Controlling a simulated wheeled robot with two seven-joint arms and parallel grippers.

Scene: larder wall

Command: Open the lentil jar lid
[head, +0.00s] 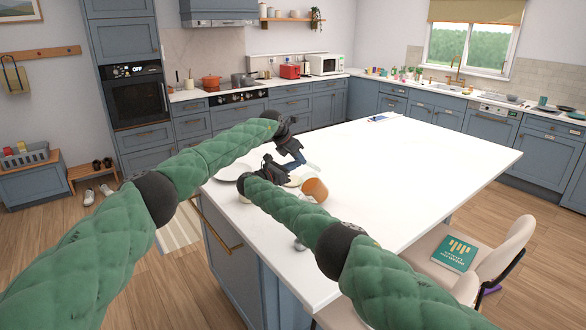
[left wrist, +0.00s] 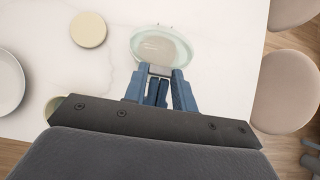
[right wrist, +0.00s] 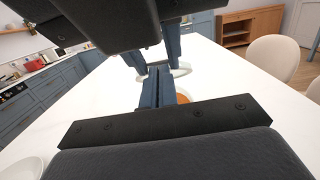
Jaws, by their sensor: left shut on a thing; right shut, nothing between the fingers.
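A pale, glassy round lid (left wrist: 165,48) with a small tab at its near edge shows in the left wrist view. My left gripper (left wrist: 158,74) is shut on that tab; its blue fingers also show in the head view (head: 297,160), next to the pale lid (head: 313,167). An orange jar-like body (head: 314,189), probably the lentil jar, stands just below and in front. It shows partly in the right wrist view (right wrist: 184,98), behind my fingers. My right gripper (right wrist: 158,78) is shut and empty close beside it. I cannot tell how far the lid is raised.
A white plate (head: 232,173) lies at the counter's left end. A round beige disc (left wrist: 88,29) lies left of the lid in the left wrist view. The white island counter (head: 400,165) is mostly clear towards the back and right. Chairs (head: 500,255) stand along its right side.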

